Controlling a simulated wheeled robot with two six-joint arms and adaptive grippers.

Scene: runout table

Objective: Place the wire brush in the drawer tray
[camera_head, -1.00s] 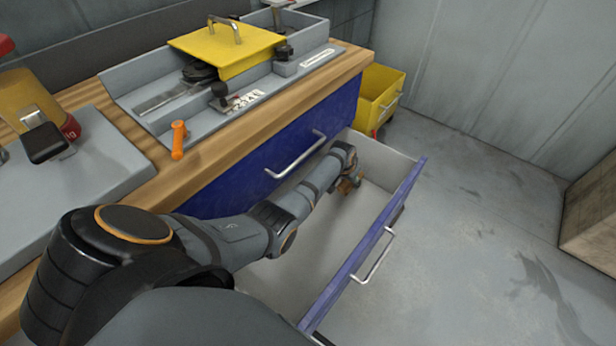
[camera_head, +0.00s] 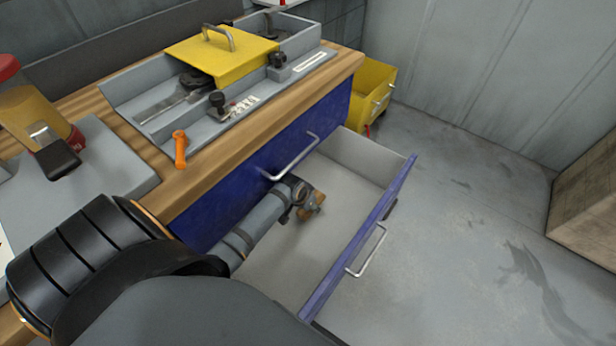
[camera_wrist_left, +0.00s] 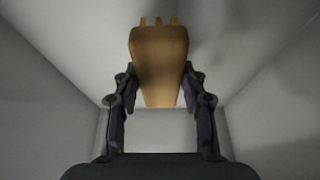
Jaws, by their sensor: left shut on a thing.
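The wire brush (camera_head: 313,205) has a brown wooden body. In the left wrist view the wire brush (camera_wrist_left: 160,62) stands between both fingers, with several short prongs at its far end. My left gripper (camera_head: 302,199) is shut on it, low within the open drawer tray (camera_head: 345,200), near the blue cabinet face. The left gripper's fingers (camera_wrist_left: 158,88) show on both sides of the brush. The tray has a pale grey inside and a blue front. Whether the brush touches the tray floor cannot be told. My right gripper is not in view.
A wooden-topped bench holds a grey fixture with a yellow cover (camera_head: 222,55) and an orange handle (camera_head: 180,150). The upper drawer handle (camera_head: 290,158) juts out close to my left wrist. A yellow bin (camera_head: 372,92) stands beyond. The tray's far part is clear.

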